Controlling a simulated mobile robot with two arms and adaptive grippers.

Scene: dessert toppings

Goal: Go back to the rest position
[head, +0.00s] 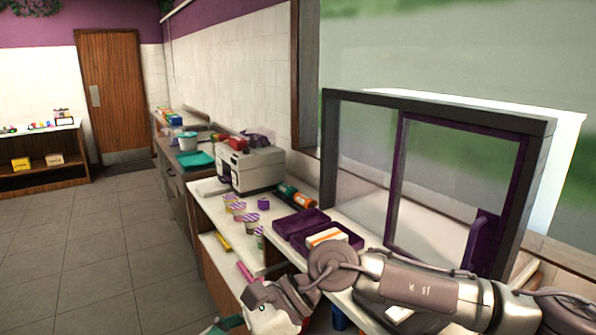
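My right arm reaches in from the right edge over the near end of the counter (210,201). Its gripper (258,316) hangs low at the bottom of the view, in front of the counter's edge. Its fingers are partly cut off by the frame, so I cannot tell whether they are open or shut or hold anything. My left gripper is not in view.
Several striped cups (251,221) stand near the counter's front edge. A grey machine (257,170) and a glass case (365,150) stand behind. The floor (90,245) at left is clear.

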